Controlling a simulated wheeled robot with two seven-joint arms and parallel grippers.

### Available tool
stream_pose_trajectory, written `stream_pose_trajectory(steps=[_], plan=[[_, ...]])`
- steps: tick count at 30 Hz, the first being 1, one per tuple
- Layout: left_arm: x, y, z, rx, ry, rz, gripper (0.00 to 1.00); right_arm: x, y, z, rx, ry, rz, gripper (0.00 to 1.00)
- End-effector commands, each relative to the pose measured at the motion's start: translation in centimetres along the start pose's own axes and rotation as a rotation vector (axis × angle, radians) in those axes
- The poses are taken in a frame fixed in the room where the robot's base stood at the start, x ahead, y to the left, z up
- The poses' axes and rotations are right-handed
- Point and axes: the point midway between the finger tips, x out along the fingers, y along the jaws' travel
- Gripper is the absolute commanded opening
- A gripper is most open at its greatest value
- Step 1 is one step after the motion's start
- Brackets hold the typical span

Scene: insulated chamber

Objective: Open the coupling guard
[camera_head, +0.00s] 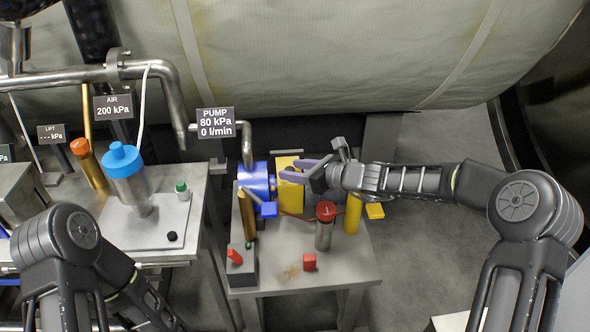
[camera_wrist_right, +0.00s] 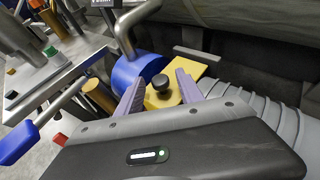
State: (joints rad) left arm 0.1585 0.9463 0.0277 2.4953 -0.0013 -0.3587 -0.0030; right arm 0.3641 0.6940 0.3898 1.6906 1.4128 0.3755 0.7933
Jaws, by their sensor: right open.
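The coupling guard is a yellow block (camera_head: 289,162) beside the blue pump (camera_head: 252,178) on the small grey table. In the right wrist view the guard (camera_wrist_right: 196,68) has a black round knob (camera_wrist_right: 158,82) on top. My right gripper (camera_head: 296,170) reaches in from the right over the guard. Its purple fingers are apart, and in the right wrist view they (camera_wrist_right: 160,88) stand on either side of the knob. I cannot tell whether they touch it. The guard looks closed. In the head view the gripper hides part of the guard. My left gripper is out of view; only its arm shows.
A red-topped cylinder (camera_head: 325,225), a yellow post (camera_head: 353,213), a blue-handled lever (camera_head: 268,209) and a red block (camera_head: 310,262) stand on the same table. A vertical pipe (camera_head: 247,145) rises behind the pump. A second table (camera_head: 130,238) with a blue-capped canister (camera_head: 125,175) is at left.

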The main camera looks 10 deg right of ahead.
Motion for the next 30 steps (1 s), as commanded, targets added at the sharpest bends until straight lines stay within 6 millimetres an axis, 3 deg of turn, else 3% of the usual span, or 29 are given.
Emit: stream_pose_trajectory(steps=[8, 24, 30], plan=[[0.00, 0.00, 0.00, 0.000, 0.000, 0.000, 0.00, 0.11, -0.02, 0.01, 0.000, 0.000, 0.000, 0.43], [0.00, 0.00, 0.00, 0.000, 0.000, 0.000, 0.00, 0.08, -0.02, 0.01, 0.000, 0.000, 0.000, 0.00], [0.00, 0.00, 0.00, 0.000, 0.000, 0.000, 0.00, 0.08, -0.02, 0.01, 0.000, 0.000, 0.000, 0.00]])
